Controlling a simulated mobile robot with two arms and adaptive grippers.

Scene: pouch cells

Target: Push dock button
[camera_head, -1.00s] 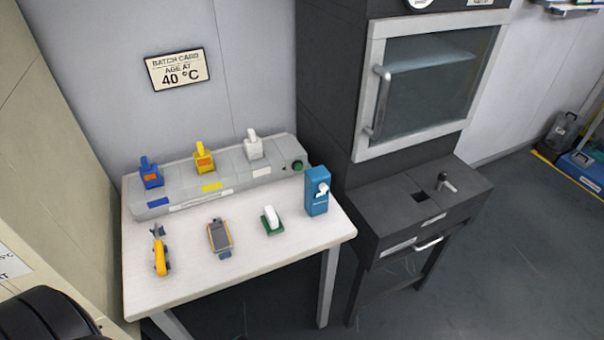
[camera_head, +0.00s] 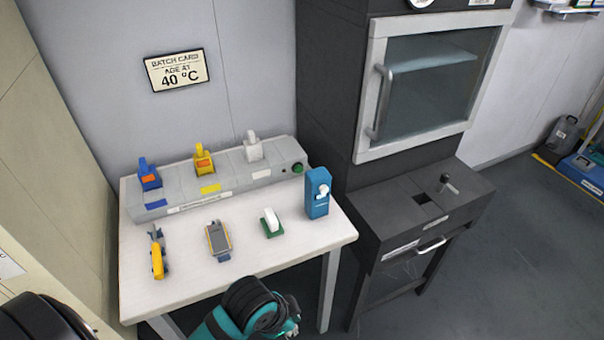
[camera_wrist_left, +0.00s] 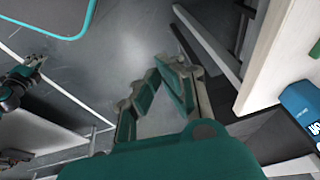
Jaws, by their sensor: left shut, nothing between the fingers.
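The grey dock (camera_head: 225,178) lies along the back of the white table (camera_head: 180,290). Its round green button (camera_head: 298,167) is at the right end, uncovered. My left gripper (camera_head: 293,318) is low in the head view, in front of the table's front edge and well apart from the button. In the left wrist view its teal and grey fingers (camera_wrist_left: 160,75) are shut and empty, with floor behind them.
Blue (camera_head: 149,176), yellow (camera_head: 203,160) and white (camera_head: 253,148) pieces stand on the dock. A yellow tool (camera_head: 158,255), a grey-yellow device (camera_head: 218,240), a white piece on a green base (camera_head: 271,223) and a blue box (camera_head: 317,195) stand in front. A dark oven cabinet (camera_head: 335,110) is right.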

